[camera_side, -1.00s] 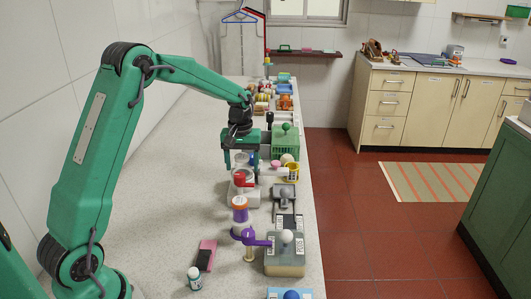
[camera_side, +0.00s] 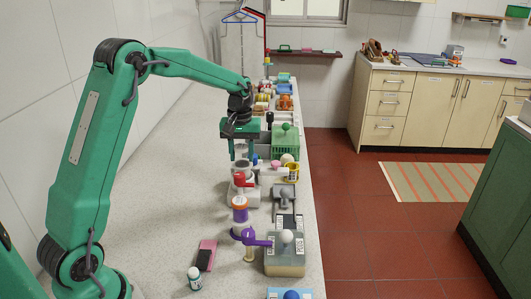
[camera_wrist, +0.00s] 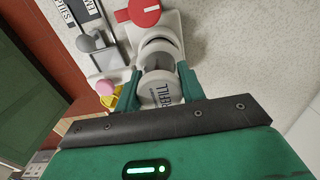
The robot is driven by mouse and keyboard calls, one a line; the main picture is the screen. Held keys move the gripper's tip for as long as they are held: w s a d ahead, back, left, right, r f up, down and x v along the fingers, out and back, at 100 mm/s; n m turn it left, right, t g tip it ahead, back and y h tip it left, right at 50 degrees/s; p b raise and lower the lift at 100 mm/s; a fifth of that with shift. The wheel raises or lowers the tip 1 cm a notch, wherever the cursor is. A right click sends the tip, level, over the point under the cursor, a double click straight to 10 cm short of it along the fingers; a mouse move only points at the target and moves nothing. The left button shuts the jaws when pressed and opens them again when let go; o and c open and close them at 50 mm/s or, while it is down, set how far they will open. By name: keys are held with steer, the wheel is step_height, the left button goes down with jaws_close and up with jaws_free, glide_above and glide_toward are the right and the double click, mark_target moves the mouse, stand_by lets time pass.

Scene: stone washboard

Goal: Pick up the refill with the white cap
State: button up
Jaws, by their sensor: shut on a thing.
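A pale round refill with "REFILL" lettering (camera_wrist: 160,92) is between the fingers of my gripper (camera_wrist: 158,82) in the wrist view. My gripper is shut on it. The lettered face is white to light grey, and the rest of the body is largely hidden. The refill is hard to make out there. In the wrist view white round parts (camera_wrist: 160,48) sit just beyond the refill, and I cannot tell whether they touch it.
A green crate (camera_side: 285,141), a yellow cup (camera_side: 292,173) and a grey press (camera_side: 285,192) stand to the right. An orange-banded jar (camera_side: 240,211) and a purple-handled device (camera_side: 252,238) stand nearer.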

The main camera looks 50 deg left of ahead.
step_height(320, 180, up, 7)
steer(key=shift+f, duration=0.15)
stand_by(0.7)
steer(key=shift+r, duration=0.55)
steer(key=r, duration=0.2)
steer(key=d+r, duration=0.1)
steer(key=r, duration=0.1)
steer(key=shift+w, duration=0.15)
steer(key=w+d, duration=0.2)
steer(key=d, duration=1.6)
step_height(320, 180, down, 13)
steer(key=shift+s+a, duration=0.15)
steer(key=shift+a, duration=0.1)
steer(key=shift+f, duration=0.25)
steer(key=shift+f, duration=2.8)
